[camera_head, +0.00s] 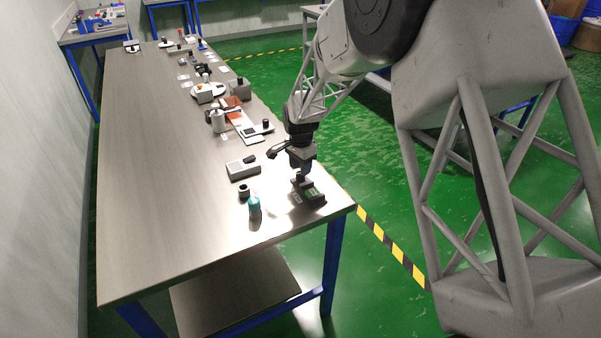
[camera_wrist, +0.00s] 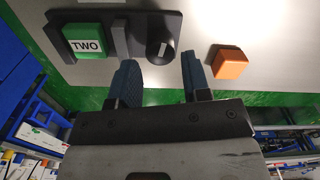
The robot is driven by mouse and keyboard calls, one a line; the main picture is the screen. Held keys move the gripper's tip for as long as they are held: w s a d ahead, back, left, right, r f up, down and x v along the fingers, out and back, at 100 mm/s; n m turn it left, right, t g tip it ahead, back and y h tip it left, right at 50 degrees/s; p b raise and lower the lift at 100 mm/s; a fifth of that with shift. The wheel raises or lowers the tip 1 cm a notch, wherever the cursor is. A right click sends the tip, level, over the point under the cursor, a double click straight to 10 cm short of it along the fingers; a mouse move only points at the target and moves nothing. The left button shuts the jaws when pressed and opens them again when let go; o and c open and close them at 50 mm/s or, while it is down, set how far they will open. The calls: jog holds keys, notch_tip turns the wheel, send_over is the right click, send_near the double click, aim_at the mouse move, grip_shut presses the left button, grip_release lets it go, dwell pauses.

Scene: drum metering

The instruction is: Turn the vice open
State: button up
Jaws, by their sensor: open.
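A dark base plate that looks like the vice (camera_wrist: 148,20) lies at the top of the wrist view. It carries a green block (camera_wrist: 84,42) marked "TWO", a grey upright bar (camera_wrist: 119,38) beside the block, and a round black knob (camera_wrist: 160,45) with a white line. In the head view the dark vice (camera_head: 312,196) sits near the table's right front corner. My gripper (camera_wrist: 160,78) is open and empty. Its fingers point toward the knob, one on either side of it in the picture; I cannot tell the remaining distance. In the head view my gripper (camera_head: 302,174) is just above the vice.
An orange block (camera_wrist: 229,62) lies right of the knob in the wrist view. On the table (camera_head: 160,190), a teal bottle (camera_head: 254,207), a dark cylinder (camera_head: 244,191) and a grey box (camera_head: 243,168) stand left of the vice. More items line the far right edge. The table's left side is clear.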

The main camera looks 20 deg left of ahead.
notch_tip(320, 180, up, 4)
jog(key=shift+r, duration=0.15)
jog(key=shift+n, duration=3.2)
jog(key=shift+n, duration=1.9)
jog(key=shift+f, duration=0.25)
jog(key=shift+f, duration=3.8)
